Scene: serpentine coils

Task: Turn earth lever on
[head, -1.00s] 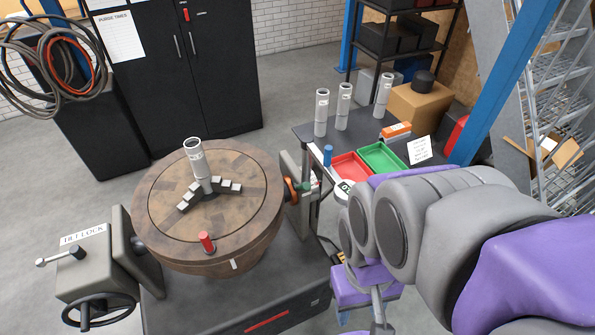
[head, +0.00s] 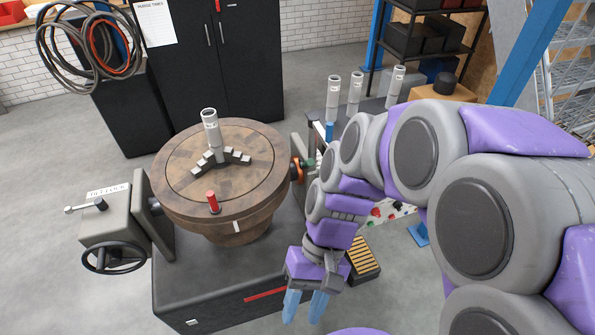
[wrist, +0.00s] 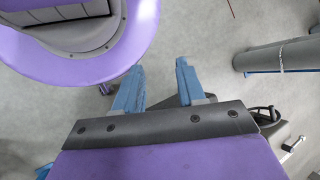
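No part in view is labelled as an earth lever, so I cannot tell which it is. At the right side of the round wooden-topped turntable (head: 180,180) there is an orange ring-like part (head: 297,169), partly hidden behind my arm. A red upright handle (head: 213,202) stands on the turntable's near edge. My gripper (head: 305,306) hangs fingers down in front of the dark base, right of and below the turntable. Its two blue fingers are apart and empty; they also show apart in the wrist view (wrist: 160,66).
A grey tube (head: 211,130) stands in the jaws on the turntable. A tilt lock box (head: 104,225) with a lever and handwheel (head: 114,257) is at left. My arm hides most of the bench at right. A grey cylinder (wrist: 282,56) lies right in the wrist view.

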